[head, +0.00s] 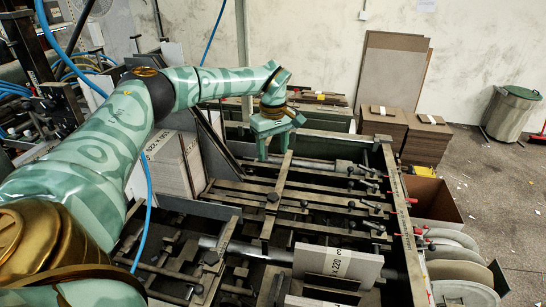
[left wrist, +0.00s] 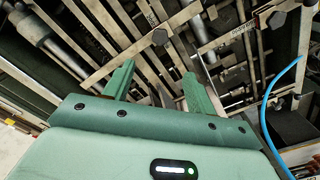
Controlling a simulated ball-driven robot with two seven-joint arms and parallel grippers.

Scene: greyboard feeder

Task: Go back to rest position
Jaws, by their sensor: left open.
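My left arm reaches in from the left over the feeder in the head view. My left gripper (head: 276,146) points down above the far part of the feeder frame (head: 400,225). In the left wrist view the two green fingers of my left gripper (left wrist: 157,84) stand apart with nothing between them. The metal bars and rods of the feeder lie below and beyond the fingertips. My right gripper is in neither view.
A stack of greyboard (head: 172,164) stands beside my left arm. A board marked 220 (head: 338,264) lies at the front of the feeder. Blue hoses (head: 148,205) hang near my arm. Brown stacks (head: 425,139) and a bin (head: 511,112) stand at the back right, beside open floor.

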